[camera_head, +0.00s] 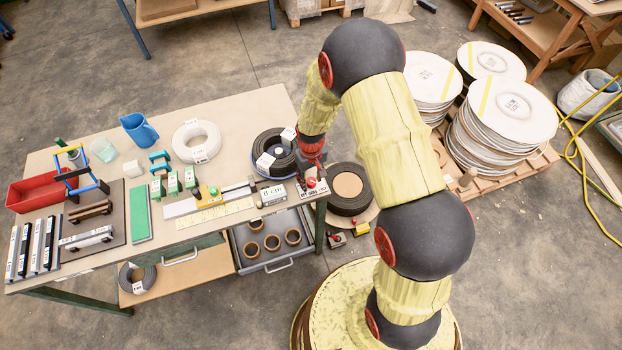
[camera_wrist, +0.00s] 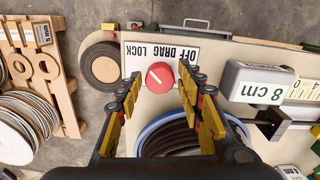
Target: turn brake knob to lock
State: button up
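The red brake knob (camera_wrist: 160,78) with a white pointer mark sits on the bench corner, next to a white label (camera_wrist: 163,51) reading OFF, DRAG, LOCK. The label is upside down in the wrist view. The white mark slants toward the upper left there. The knob also shows in the head view (camera_head: 311,182), just under my gripper (camera_head: 312,167). In the wrist view my gripper (camera_wrist: 160,82) is open, its fingers to the left and right of the knob with gaps. I cannot tell the fingertips' height relative to the knob.
A black coil in a blue-rimmed holder (camera_head: 274,153) lies close by on the bench (camera_head: 240,113). The grey 8 cm block (camera_wrist: 258,84) is right of the knob in the wrist view. A black reel (camera_head: 350,207) stands beyond the bench edge.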

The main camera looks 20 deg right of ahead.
aim_at(311, 180)
jog(key=shift+o, duration=0.8)
notch_tip(311, 180, up, 12)
dwell(0.5)
jog(key=s+r+t+b, duration=0.1)
jog(key=s+r+t, duration=0.1)
jog(key=s+r, duration=0.9)
jog(key=s+r+m+t+b, duration=0.1)
jog(key=s+r+t+b, duration=0.1)
jog(key=s+r, duration=0.9)
notch_tip(311, 180, up, 5)
jog(key=shift+a+f+t, duration=0.15)
jog(key=shift+t, duration=0.65)
